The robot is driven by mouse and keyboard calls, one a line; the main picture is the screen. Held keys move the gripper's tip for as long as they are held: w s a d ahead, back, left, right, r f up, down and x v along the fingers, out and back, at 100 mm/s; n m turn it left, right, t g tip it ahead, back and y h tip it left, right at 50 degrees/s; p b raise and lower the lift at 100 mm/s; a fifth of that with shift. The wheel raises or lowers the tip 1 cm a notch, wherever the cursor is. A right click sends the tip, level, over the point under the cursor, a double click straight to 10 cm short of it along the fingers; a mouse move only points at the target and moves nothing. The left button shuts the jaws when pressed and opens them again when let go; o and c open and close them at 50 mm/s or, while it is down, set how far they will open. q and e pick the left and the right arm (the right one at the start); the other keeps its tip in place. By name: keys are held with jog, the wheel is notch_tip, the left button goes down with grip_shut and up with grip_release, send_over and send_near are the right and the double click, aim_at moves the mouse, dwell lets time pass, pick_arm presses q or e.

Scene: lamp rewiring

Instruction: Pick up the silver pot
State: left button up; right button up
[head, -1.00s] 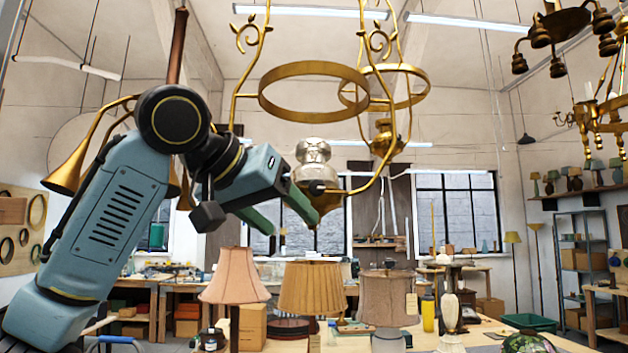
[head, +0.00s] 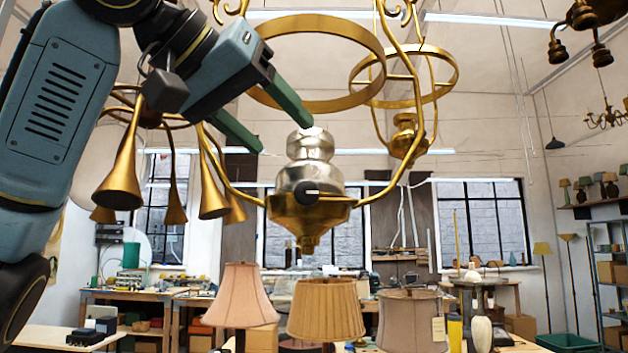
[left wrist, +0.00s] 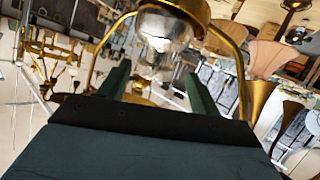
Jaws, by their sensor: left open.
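The silver pot (head: 306,173) sits upright in the brass cup (head: 308,222) at the bottom of a hanging brass lamp frame. It has a rounded body, a narrower top and a dark knob on its front. My left gripper (head: 283,132) is open and empty, up and to the left of the pot, with its green fingers pointing down toward the pot's top. In the left wrist view the pot (left wrist: 165,45) shows beyond the two open fingers (left wrist: 157,88), apart from them. My right gripper is not in view.
A brass ring (head: 318,98) and curved brass arms of the lamp surround the space above the pot. Brass horn shades (head: 125,182) hang at left. Lampshades (head: 326,308) stand on a table below. Another brass lamp (head: 405,138) hangs behind at right.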

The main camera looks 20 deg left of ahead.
aim_at(300, 153)
pick_arm(q)
jog(key=shift+p+x, duration=0.3)
jog(key=shift+x, duration=1.85)
jog(key=shift+w+d+f, duration=0.15)
jog(key=shift+w, duration=0.1)
jog(key=p+x, duration=0.1)
jog(key=x, duration=0.3)
jog(key=shift+w+d+f+p, duration=0.15)
jog(key=shift+w+p, duration=0.15)
jog(key=shift+p, duration=0.1)
jog(key=shift+s, duration=0.1)
jog(key=c, duration=1.2)
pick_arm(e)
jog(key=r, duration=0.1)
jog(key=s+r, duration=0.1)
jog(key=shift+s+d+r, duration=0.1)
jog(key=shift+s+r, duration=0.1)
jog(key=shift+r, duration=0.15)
pick_arm(q)
jog(key=shift+c, duration=0.2)
